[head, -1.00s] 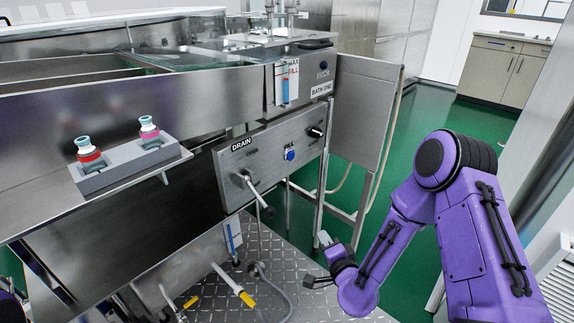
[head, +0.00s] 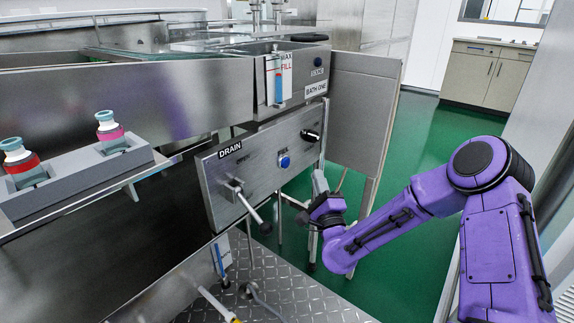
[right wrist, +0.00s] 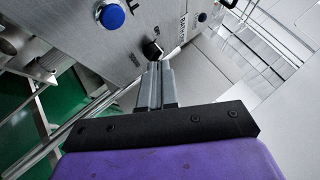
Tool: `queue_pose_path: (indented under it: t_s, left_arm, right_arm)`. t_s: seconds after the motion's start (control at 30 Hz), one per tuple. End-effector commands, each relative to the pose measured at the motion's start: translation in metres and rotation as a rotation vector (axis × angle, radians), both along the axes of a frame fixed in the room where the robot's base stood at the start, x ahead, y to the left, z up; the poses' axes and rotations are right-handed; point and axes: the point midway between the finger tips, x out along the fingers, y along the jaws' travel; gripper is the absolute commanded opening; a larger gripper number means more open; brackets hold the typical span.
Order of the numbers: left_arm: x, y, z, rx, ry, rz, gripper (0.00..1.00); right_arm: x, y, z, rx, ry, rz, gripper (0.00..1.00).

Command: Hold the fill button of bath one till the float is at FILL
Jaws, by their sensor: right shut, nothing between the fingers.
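The blue button (head: 284,161) sits on the steel DRAIN panel (head: 240,172); it also shows at the top of the right wrist view (right wrist: 110,13). I cannot read a fill label beside it. The float gauge (head: 279,80) of bath one is on the tank front, with its blue part below the FILL mark. The BATH ONE label (head: 316,91) is beside it. My right gripper (head: 319,180) is shut and empty, in front of the panel, right of and below the blue button and apart from it. My left gripper is out of view.
A black knob (head: 310,136) is right of the blue button, near my fingers in the right wrist view (right wrist: 152,49). A drain lever (head: 246,203) sticks out at lower left. A dark blue button (head: 318,62) is on the upper panel. A grey holder (head: 90,180) carries two bottles.

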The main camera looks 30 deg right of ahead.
Motion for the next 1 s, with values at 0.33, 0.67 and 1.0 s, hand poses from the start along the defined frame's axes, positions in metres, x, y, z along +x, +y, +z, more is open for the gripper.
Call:
queue_pose_path:
  t_s: [0.33, 0.67, 1.0]
  left_arm:
    - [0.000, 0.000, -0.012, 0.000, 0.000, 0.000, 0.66]
    - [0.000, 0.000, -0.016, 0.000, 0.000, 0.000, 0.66]
    - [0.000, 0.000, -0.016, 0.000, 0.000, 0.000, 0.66]
  right_arm:
    - [0.046, 0.019, -0.003, -0.001, 0.001, -0.002, 0.00]
    - [0.062, 0.026, -0.001, 0.001, 0.001, -0.001, 0.00]
    - [0.062, 0.026, -0.001, 0.000, 0.002, -0.002, 0.00]
